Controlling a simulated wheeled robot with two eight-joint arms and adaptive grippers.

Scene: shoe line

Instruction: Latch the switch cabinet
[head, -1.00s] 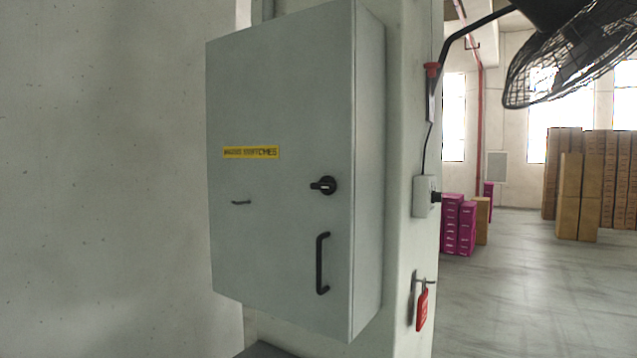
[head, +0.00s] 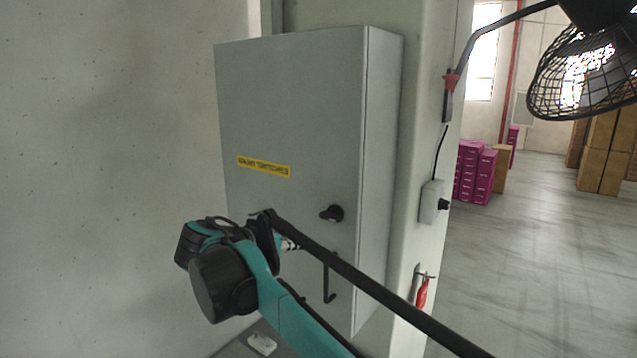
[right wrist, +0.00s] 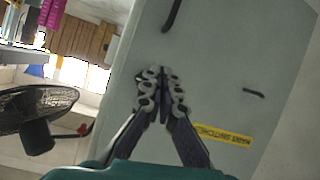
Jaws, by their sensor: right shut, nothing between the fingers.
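The grey switch cabinet (head: 300,110) hangs on a pillar, its door looking flush with the box. The black rotary latch (head: 332,213) is near the door's right edge, its lever pointing left. The black pull handle (head: 329,280) below is partly covered by my right arm; it also shows in the right wrist view (right wrist: 171,15). My right gripper (right wrist: 160,75) is shut and empty in front of the door, between handle and yellow label (right wrist: 222,134). Its fingers hide the latch in that view; contact cannot be told. In the head view my right wrist is left of the latch.
A red padlock (head: 421,293) hangs on the pillar right of the cabinet, below a white socket box (head: 432,203). A black fan (head: 585,75) juts out at upper right. Purple boxes (head: 473,172) and cartons stand behind on open floor.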

